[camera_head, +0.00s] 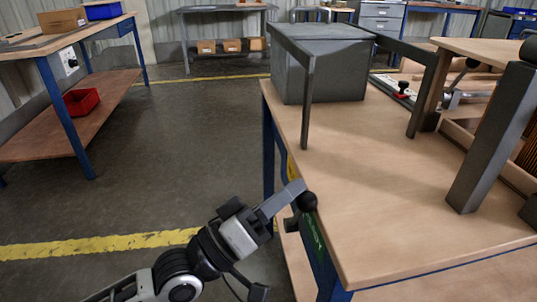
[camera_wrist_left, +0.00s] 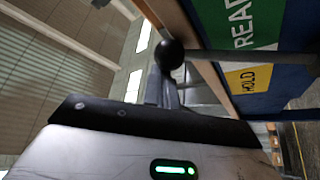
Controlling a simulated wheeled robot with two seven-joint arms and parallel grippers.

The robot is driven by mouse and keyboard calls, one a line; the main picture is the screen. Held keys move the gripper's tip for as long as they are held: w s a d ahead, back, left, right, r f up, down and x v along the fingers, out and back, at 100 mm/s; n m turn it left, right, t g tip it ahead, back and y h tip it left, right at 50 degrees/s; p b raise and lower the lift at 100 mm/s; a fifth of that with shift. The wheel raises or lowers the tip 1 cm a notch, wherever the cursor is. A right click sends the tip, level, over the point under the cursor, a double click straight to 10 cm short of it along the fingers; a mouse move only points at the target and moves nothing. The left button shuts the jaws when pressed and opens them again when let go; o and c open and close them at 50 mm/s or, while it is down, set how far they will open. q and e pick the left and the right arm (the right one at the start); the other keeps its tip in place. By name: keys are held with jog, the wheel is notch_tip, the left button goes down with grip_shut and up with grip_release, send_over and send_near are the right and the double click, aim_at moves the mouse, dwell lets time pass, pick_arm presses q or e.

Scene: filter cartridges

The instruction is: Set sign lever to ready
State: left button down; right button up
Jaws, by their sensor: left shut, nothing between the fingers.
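The sign lever has a black ball knob (camera_head: 307,201) at the near left edge of the workbench; the knob also shows in the left wrist view (camera_wrist_left: 169,54). Its grey rod (camera_wrist_left: 255,57) runs right from the knob across the sign, near the border of the green READY field (camera_wrist_left: 245,22) and the yellow HOLD field (camera_wrist_left: 250,77). In the head view the green field (camera_head: 313,240) is partly hidden. My left gripper (camera_head: 292,191) is shut and empty, its fingertips close beside the knob. I cannot tell whether they touch it. My right gripper is out of view.
The workbench top (camera_head: 370,200) is clear near the lever. A grey box (camera_head: 325,75) and dark frame posts (camera_head: 490,140) stand on it. Open floor (camera_head: 170,165) lies to the left, with another bench (camera_head: 90,85) and a red bin (camera_head: 81,102) beyond.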

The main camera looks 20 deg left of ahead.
pick_arm(q)
jog(key=shift+s+d+f+m+h, duration=0.3)
jog(key=shift+s+m, duration=0.1)
jog(key=shift+m, duration=0.1)
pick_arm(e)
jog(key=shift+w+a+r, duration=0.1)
pick_arm(q)
jog(key=shift+s+f, duration=0.1)
jog(key=shift+f, duration=0.05)
jog(key=shift+s+a+f, duration=0.15)
jog(key=shift+a+f, duration=0.05)
jog(key=p+v, duration=0.1)
jog(key=v, duration=1.4)
jog(key=shift+a+r, duration=0.3)
jog(key=shift+r, duration=0.1)
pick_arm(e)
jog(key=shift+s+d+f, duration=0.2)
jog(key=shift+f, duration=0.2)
